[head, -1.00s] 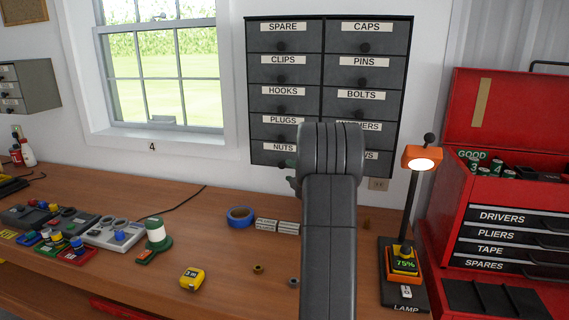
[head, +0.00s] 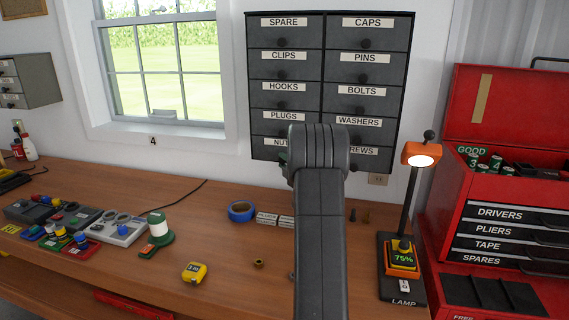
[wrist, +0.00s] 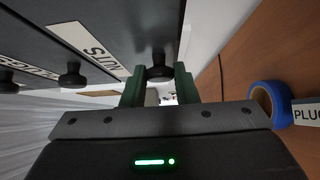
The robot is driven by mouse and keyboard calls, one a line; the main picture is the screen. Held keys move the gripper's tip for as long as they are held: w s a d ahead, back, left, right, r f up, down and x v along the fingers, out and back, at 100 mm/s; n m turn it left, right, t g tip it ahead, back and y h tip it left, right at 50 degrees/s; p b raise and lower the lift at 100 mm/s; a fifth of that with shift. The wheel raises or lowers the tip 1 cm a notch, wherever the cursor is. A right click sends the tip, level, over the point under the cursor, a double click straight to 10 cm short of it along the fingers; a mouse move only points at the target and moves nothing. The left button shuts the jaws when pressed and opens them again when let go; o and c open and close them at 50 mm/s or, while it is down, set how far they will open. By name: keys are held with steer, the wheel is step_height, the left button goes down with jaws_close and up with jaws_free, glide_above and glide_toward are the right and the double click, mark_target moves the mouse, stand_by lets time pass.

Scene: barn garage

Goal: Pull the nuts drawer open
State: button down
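The nuts drawer (head: 267,154) is at the bottom of the left column of the dark cabinet. Its label is partly covered by my arm in the head view and reads NUTS in the wrist view (wrist: 88,45). Its round black knob (wrist: 160,72) shows between the two green fingers of my gripper (wrist: 160,80) in the wrist view. The fingers stand apart, one on each side of the knob; I cannot tell whether they touch it. The drawer looks shut. In the head view my arm hides most of the gripper.
The wooden bench (head: 225,280) runs below the cabinet. It holds a blue tape roll (head: 241,211), a yellow tape measure (head: 194,272) and a lamp (head: 403,258). A red toolbox (head: 500,215) stands at the right. Other drawers with knobs are above and beside the nuts drawer.

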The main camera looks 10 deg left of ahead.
steer(key=shift+s+f+b, duration=0.2)
steer(key=shift+s+b, duration=0.3)
steer(key=shift+b, duration=0.3)
steer(key=s+b, duration=0.9)
steer(key=s, duration=0.2)
steer(key=shift+s+a+r+b, duration=0.2)
steer(key=shift+s+r+b, duration=0.05)
steer(key=shift+s+b, duration=0.15)
steer(key=c, duration=1.2)
jaws_free()
steer(key=b+v, duration=0.2)
steer(key=v, duration=1.1)
steer(key=shift+s+d, duration=0.25)
steer(key=shift+d, duration=0.1)
